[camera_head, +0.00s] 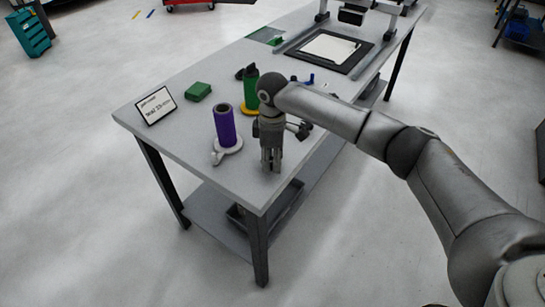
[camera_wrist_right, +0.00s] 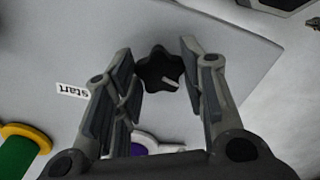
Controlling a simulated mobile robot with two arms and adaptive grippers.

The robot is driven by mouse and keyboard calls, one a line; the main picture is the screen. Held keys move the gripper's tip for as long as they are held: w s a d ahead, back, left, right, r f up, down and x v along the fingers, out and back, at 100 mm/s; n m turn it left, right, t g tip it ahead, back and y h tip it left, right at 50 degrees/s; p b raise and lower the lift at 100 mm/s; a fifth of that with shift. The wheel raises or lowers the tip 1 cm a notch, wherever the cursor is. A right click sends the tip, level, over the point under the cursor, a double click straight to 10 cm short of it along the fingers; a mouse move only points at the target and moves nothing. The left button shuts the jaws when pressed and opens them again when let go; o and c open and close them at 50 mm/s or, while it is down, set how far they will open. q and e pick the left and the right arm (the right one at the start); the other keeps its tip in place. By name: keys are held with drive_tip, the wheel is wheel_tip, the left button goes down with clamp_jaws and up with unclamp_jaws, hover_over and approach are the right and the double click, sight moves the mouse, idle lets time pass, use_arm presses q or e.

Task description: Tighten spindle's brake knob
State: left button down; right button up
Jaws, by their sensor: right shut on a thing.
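A black star-shaped knob (camera_wrist_right: 160,70) with a pale mark on it sits between the fingertips of my right gripper (camera_wrist_right: 161,68) in the right wrist view. The right gripper (camera_head: 271,163) is shut on it, pointing down near the table's front corner. The knob is hidden by the gripper in the head view. A purple roll (camera_head: 225,125) stands upright on a white spindle base (camera_head: 230,149), left of the gripper. Purple and white parts also show low in the wrist view, partly covered by the gripper. I cannot tell whether the knob is joined to that base. My left gripper is not in view.
On the grey table (camera_head: 185,136) are a sign (camera_head: 156,106), a green block (camera_head: 198,91), a green roll (camera_head: 251,90) on a yellow base behind the gripper, and a black-framed sheet (camera_head: 330,48) at the back. A "start" label (camera_wrist_right: 72,90) shows in the wrist view.

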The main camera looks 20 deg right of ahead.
drive_tip(key=shift+r+m+p, duration=0.15)
drive_tip(key=shift+m+p, duration=0.25)
drive_tip(key=shift+p, duration=0.25)
drive_tip(key=m+p, duration=1)
drive_tip(key=p, duration=0.2)
drive_tip(key=shift+s+a, duration=0.1)
drive_tip(key=shift+m+p, duration=1)
drive_tip(key=shift+m, duration=0.1)
drive_tip(key=shift+m+p, duration=0.65)
drive_tip(key=shift+m, duration=0.45)
drive_tip(key=o, duration=1)
